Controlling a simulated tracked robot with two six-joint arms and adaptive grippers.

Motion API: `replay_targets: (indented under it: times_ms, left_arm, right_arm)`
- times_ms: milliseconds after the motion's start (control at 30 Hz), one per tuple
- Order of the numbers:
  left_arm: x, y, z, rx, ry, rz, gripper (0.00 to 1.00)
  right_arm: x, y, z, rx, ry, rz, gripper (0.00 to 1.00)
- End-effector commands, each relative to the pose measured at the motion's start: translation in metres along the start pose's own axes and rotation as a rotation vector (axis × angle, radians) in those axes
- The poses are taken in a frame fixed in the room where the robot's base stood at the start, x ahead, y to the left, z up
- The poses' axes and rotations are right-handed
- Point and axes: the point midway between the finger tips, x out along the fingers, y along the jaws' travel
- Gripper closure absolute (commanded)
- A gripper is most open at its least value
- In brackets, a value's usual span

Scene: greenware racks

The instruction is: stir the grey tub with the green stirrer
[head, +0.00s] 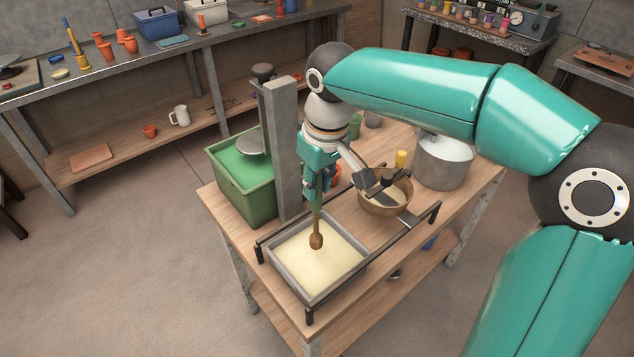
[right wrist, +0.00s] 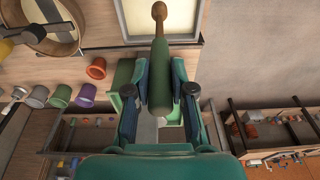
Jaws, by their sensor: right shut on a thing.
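The grey tub (head: 352,276) sits at the front of the wooden table, filled with pale cream liquid. My right gripper (head: 317,200) points down above it, shut on the green stirrer (head: 316,228). The stirrer hangs nearly upright, and its brown rounded end is over the liquid, near the tub's middle. The whole end shows; I cannot tell if it touches the surface. In the right wrist view the green handle (right wrist: 159,88) lies between the fingers of the right gripper (right wrist: 160,92), and the tub (right wrist: 186,38) is beyond. My left gripper is not in view.
Black rails (head: 438,212) flank the tub. A grey post (head: 285,150) and a green bin (head: 262,208) stand left of the gripper. A round brown-rimmed sieve (head: 390,211) sits close on the right, with a metal pot (head: 443,165) behind it.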

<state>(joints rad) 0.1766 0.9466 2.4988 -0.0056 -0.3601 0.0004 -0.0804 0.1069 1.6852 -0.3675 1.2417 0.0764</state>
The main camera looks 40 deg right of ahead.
Motion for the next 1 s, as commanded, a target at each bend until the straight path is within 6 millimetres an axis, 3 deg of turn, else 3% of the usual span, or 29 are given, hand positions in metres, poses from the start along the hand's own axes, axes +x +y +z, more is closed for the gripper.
replay_targets:
  times_ms: [600, 1000]
  left_arm:
    - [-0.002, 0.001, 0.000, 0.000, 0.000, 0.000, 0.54]
    - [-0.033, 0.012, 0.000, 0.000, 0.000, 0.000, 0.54]
  right_arm:
    - [-0.002, 0.000, 0.000, 0.000, 0.001, 0.000, 1.00]
    - [-0.039, 0.000, -0.006, 0.001, 0.002, 0.000, 1.00]
